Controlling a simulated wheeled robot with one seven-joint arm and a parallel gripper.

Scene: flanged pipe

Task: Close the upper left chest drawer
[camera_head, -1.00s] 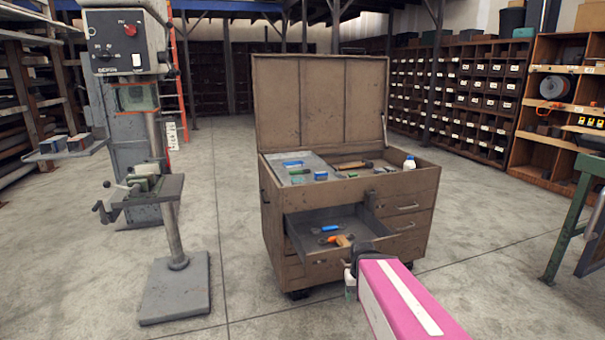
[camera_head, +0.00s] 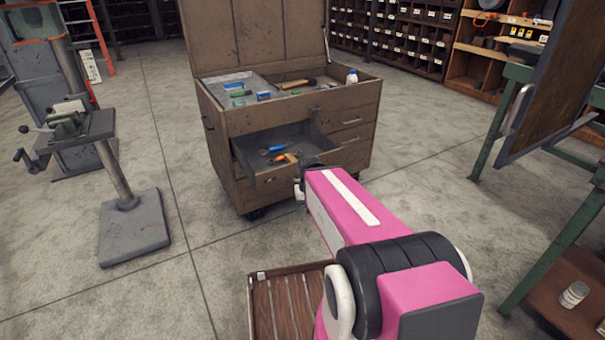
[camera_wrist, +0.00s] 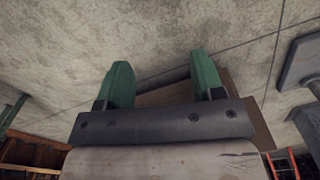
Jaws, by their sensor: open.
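The brown metal chest (camera_head: 355,150) stands ahead with its lid raised. Its upper left drawer (camera_head: 253,150) is pulled out, showing a grey inside with a blue-handled tool (camera_head: 274,148) and an orange-handled tool (camera_head: 284,158). My gripper is near the drawer's front right corner in the head view, mostly hidden by my pink arm, so contact cannot be told. In the wrist view my gripper (camera_wrist: 163,80) has two green fingers spread apart with nothing seen between them. A brown surface shows behind the fingers there, partly covered by the gripper body.
A drill press (camera_head: 120,190) stands on the left. A green-legged workbench (camera_head: 545,240) is at the right, with a dark tilted panel (camera_head: 560,80). A slatted wooden piece (camera_head: 285,305) is at the bottom. Tools lie in the chest's top tray. Floor between drill press and chest is clear.

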